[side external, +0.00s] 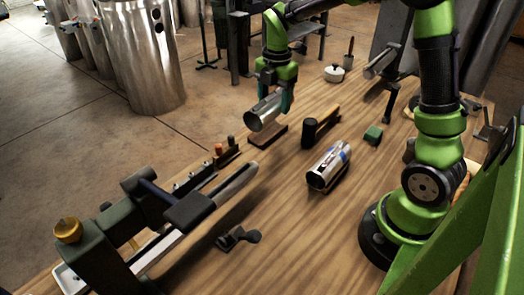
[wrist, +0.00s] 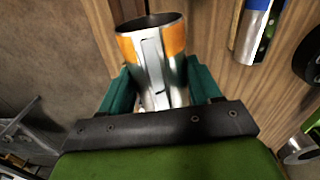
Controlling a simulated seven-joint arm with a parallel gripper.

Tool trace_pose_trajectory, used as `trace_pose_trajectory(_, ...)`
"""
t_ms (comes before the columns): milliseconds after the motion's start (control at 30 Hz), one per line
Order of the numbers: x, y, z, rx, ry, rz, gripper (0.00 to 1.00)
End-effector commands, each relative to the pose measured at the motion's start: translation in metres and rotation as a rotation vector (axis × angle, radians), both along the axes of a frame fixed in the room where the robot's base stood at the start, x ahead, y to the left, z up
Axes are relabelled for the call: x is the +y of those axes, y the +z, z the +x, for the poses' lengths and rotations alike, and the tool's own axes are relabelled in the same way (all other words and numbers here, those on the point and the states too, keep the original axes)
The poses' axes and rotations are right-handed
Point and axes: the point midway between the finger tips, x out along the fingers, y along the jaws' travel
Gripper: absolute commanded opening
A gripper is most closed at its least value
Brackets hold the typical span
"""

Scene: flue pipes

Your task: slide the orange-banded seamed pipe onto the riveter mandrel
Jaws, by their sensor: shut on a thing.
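My gripper (side external: 275,94) is shut on the orange-banded seamed pipe (side external: 262,114), a short silver tube held tilted above the far part of the table. In the wrist view the pipe (wrist: 152,73) sits between the teal fingers of my gripper (wrist: 160,88). Its orange band, lengthwise seam strip and open end face the camera. The orange band is not clear in the side view. The riveter (side external: 105,250) is a dark green machine at the lower left. Its grey mandrel (side external: 236,180) points up and right, its free end bare and apart from the pipe.
A dark cradle (side external: 268,137) lies below the held pipe. A blue-banded pipe (side external: 328,163) rests on another cradle to the right. A black-headed mallet (side external: 318,129), a green block (side external: 373,135) and a dark clamp (side external: 238,238) lie on the table (side external: 285,225).

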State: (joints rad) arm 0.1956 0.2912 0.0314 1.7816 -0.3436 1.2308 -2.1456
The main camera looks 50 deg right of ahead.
Motion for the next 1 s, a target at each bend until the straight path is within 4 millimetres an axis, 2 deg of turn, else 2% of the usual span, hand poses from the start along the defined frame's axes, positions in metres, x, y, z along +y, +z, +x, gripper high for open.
trace_pose_trajectory(33,0.01,-0.002,-0.014,0.002,0.0,0.001,0.26)
trace_pose_trajectory(100,0.018,-0.007,-0.03,0.007,-0.009,0.002,0.26)
trace_pose_trajectory(200,0.025,-0.015,-0.047,0.017,-0.028,0.002,0.26)
trace_pose_trajectory(300,0.027,-0.023,-0.056,0.027,-0.052,0.003,0.26)
trace_pose_trajectory(733,0.028,-0.024,-0.055,0.021,-0.072,0.005,0.26)
trace_pose_trajectory(1000,0.027,-0.047,-0.055,0.025,-0.071,0.005,0.26)
